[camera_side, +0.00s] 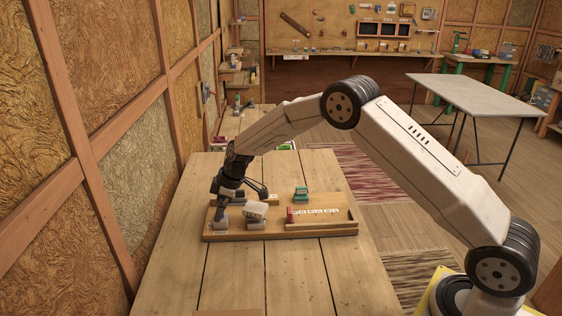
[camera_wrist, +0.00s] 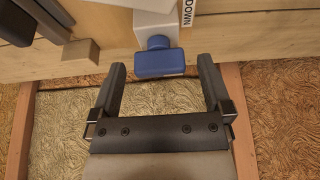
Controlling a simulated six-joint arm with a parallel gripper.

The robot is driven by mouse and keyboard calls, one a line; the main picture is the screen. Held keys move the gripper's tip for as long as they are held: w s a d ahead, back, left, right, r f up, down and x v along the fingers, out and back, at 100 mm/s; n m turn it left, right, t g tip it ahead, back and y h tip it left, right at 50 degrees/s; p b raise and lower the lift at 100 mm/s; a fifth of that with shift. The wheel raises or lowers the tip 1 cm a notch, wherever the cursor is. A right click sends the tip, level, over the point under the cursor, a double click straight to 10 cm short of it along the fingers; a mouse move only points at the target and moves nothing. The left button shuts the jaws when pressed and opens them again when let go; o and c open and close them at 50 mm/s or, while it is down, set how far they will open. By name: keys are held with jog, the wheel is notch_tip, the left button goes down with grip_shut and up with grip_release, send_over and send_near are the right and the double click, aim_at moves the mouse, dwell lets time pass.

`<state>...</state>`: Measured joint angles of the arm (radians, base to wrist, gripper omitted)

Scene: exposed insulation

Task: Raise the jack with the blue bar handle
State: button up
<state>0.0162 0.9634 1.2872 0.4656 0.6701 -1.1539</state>
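The blue bar handle (camera_wrist: 160,63) shows in the wrist view, on a short blue neck under a pale block (camera_wrist: 156,22) that looks like part of the jack. My gripper (camera_wrist: 162,72) is open, with one dark finger on each side of the handle and a gap on both sides. The handle lies near fingertip level, and no contact shows. In the side view my gripper (camera_side: 222,204) points down at the left end of a wooden tray (camera_side: 230,236). The handle cannot be made out there. Most of the jack is hidden or cut off.
A strip reading DOWN (camera_wrist: 188,12) stands right of the pale block. In the side view, a grey and white piece (camera_side: 257,214) stands right of my gripper, with a red block and labelled strip (camera_side: 312,212) further right.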

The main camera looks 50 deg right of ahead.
jog(key=shift+r, duration=0.15)
jog(key=v, duration=0.7)
jog(key=shift+s+r, duration=0.15)
jog(key=shift+r, duration=0.1)
jog(key=shift+d, duration=0.1)
jog(key=s+d+m+h, duration=0.1)
jog(key=s+m, duration=0.8)
jog(key=s, duration=2.1)
jog(key=shift+s+d+h, duration=0.3)
jog(key=shift+d+h, duration=0.1)
jog(key=shift+h, duration=0.7)
